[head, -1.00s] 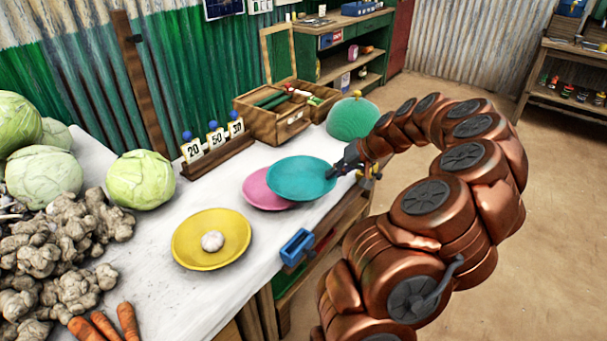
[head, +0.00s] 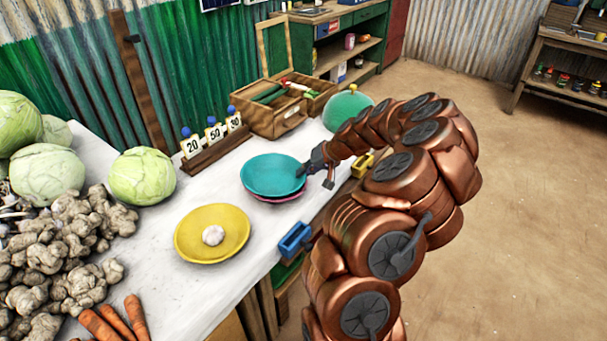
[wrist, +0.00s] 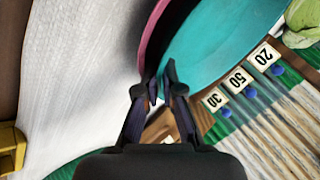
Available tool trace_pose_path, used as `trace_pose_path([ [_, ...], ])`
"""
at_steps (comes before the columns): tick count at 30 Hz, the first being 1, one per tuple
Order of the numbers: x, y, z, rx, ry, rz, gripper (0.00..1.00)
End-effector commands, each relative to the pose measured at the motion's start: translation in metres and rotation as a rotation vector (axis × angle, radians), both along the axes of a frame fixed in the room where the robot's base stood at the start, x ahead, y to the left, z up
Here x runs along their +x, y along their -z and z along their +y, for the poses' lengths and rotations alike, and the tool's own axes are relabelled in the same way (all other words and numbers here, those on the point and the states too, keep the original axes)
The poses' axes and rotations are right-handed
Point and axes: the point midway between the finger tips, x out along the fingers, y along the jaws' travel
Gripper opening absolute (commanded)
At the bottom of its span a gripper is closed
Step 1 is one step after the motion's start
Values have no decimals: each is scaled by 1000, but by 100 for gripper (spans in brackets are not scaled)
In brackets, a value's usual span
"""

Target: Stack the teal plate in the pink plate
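The teal plate (head: 270,173) is over the pink plate (head: 282,199) on the white counter and covers most of it. A strip of pink rim shows below the teal plate's front edge; I cannot tell whether the two touch. My gripper (head: 304,171) is at the teal plate's right rim. In the wrist view, my fingertips (wrist: 163,82) pinch the near rim of the teal plate (wrist: 225,40), and the pink plate's rim (wrist: 149,42) shows along its left side.
A yellow plate (head: 190,238) with a garlic bulb (head: 213,235) stands in front. Number cards (head: 213,135), a wooden box (head: 270,118) and a teal dome (head: 345,110) stand behind. A blue clamp-like object (head: 295,238) is at the counter edge. Cabbages and ginger crowd the left.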

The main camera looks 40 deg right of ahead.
Motion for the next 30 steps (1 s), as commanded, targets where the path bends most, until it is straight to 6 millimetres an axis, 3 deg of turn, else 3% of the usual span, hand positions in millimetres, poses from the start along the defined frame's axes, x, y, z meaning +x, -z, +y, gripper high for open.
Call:
trace_pose_path([
  [2, -3, 11, 3, 1, -13, 16, 0],
  [3, -3, 12, 3, 0, -13, 17, 8],
  [10, -2, 11, 4, 1, -14, 17, 31],
  [22, -6, 2, -2, -2, -6, 9, 31],
  [30, -32, -32, -15, -5, -5, 8, 31],
])
